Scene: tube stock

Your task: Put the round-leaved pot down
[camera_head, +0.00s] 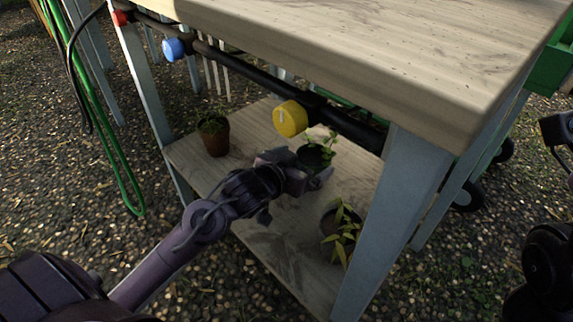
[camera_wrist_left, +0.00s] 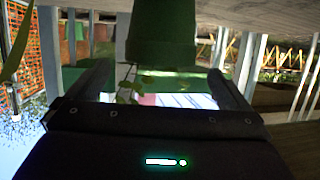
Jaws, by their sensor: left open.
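The round-leaved pot (camera_head: 317,157), dark green with a small leafy plant, is on the lower shelf under the bench, in the middle. My left gripper (camera_head: 309,179) is at its near side, partly in front of it. In the left wrist view, which appears upside down, the green pot (camera_wrist_left: 163,42) is between the two spread fingers of my left gripper (camera_wrist_left: 160,72), with a gap on either side. Its leaves (camera_wrist_left: 128,90) hang downward in that picture. The pot's base is cut off there. My right gripper's fingers do not show.
The shelf (camera_head: 270,215) also holds a brown pot (camera_head: 215,138) at left and a long-leaved pot (camera_head: 335,222) at right. Above are the bench top (camera_head: 400,50), a dark pipe (camera_head: 350,125) and a yellow knob (camera_head: 290,119) close to my gripper. A bench leg (camera_head: 393,220) stands at right.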

